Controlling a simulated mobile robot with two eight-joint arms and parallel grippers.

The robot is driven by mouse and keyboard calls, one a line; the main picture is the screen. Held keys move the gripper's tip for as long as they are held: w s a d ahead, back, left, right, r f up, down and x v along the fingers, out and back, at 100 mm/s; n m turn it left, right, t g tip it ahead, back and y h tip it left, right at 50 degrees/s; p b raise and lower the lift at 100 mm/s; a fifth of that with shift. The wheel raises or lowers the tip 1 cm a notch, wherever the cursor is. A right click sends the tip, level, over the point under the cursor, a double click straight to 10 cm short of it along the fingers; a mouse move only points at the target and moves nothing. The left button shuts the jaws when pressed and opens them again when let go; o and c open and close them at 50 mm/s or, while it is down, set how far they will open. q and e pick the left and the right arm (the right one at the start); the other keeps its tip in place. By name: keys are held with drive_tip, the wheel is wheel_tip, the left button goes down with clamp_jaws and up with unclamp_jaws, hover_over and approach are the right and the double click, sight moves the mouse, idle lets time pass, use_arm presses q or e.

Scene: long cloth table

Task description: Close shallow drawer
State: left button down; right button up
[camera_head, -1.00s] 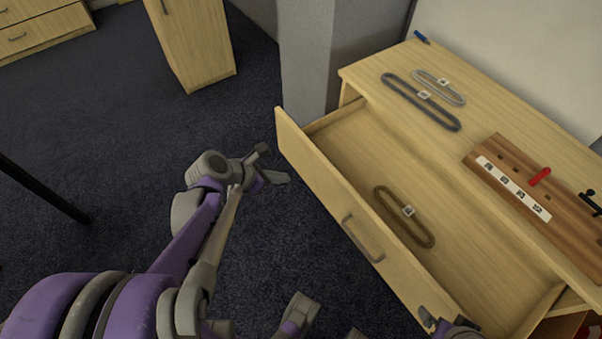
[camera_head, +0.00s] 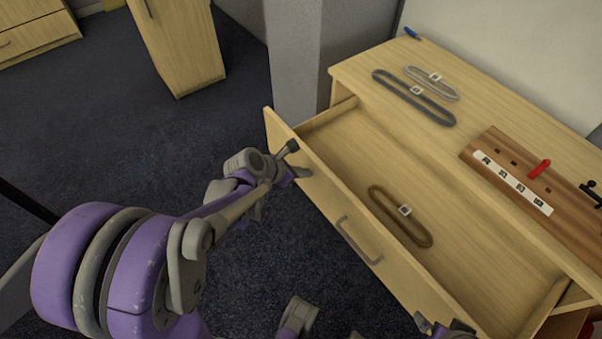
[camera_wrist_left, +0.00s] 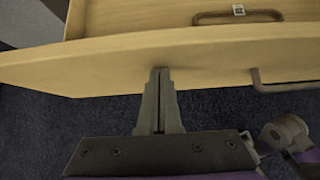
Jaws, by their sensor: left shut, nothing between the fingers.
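The shallow drawer (camera_head: 420,215) of the wooden cabinet is pulled out, with a pale wood front (camera_head: 325,198) and a grey bar handle (camera_head: 358,241). In the left wrist view the drawer front (camera_wrist_left: 200,58) spans the picture, with its handle at the right (camera_wrist_left: 283,84). My left gripper (camera_head: 297,160) is at the far-left part of the drawer front; its fingers (camera_wrist_left: 159,74) are shut and empty, with the tips at the front's face. I cannot tell if they touch. My right gripper (camera_head: 440,326) is at the drawer's near-right end, partly cut off by the picture edge.
A brown looped belt (camera_head: 400,216) lies inside the drawer. The cabinet top (camera_head: 470,118) holds two grey looped belts (camera_head: 413,97), a blue pen (camera_head: 411,33) and a wooden board (camera_head: 520,180) with a red piece. A grey pillar (camera_head: 292,75) stands behind the drawer's far end.

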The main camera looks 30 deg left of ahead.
use_arm(q)
drive_tip(key=w+d+b, duration=0.1)
drive_tip(key=w+d, duration=0.4)
drive_tip(key=w, duration=0.7)
drive_tip(key=w+d+b, duration=0.1)
drive_tip(key=w+d, duration=0.4)
drive_tip(key=w, duration=0.8)
drive_tip(key=shift+w+b, duration=0.2)
drive_tip(key=shift+b, duration=0.15)
drive_tip(key=shift+r, duration=0.15)
